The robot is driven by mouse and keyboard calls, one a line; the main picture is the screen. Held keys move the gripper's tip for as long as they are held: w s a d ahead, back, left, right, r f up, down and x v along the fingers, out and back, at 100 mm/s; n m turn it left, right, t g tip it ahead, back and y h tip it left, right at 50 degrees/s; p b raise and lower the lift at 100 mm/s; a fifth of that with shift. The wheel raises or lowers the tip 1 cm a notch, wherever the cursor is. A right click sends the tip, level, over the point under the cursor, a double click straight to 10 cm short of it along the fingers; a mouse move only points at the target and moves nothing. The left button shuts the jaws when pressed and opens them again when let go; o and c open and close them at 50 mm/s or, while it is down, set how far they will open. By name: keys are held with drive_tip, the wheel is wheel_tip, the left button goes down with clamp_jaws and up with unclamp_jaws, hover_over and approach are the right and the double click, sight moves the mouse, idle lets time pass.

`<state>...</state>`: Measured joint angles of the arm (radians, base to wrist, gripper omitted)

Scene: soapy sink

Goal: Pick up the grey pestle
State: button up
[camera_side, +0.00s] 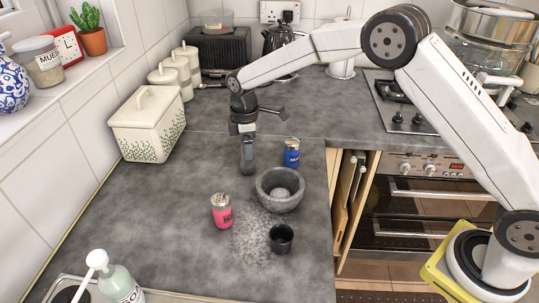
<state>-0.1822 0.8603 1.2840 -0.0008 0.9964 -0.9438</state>
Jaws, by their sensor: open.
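The grey pestle (248,158) appears to stand upright on the grey counter, to the left of the blue can and just behind the stone mortar (281,203). My gripper (260,120) is open above the pestle, pointing down, with one dark finger spread out to the right. The pestle's top is partly hidden by the gripper. I cannot tell whether the fingers touch it. No object is visibly held.
A blue can (291,156) stands close to the right. A pink can (222,212) and a small black cup (281,239) stand nearer the front. A white patterned bread bin (148,125) is at the left. The front-left counter is mostly clear.

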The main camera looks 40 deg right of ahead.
clamp_jaws()
drive_tip(key=shift+r, duration=0.1)
idle(0.3)
drive_tip(key=shift+r, duration=0.8)
drive_tip(key=s+d+r, duration=0.2)
drive_tip(key=s+r, duration=0.9)
drive_tip(key=s, duration=0.2)
drive_tip(key=shift+s+r, duration=0.15)
drive_tip(key=shift+s, duration=0.25)
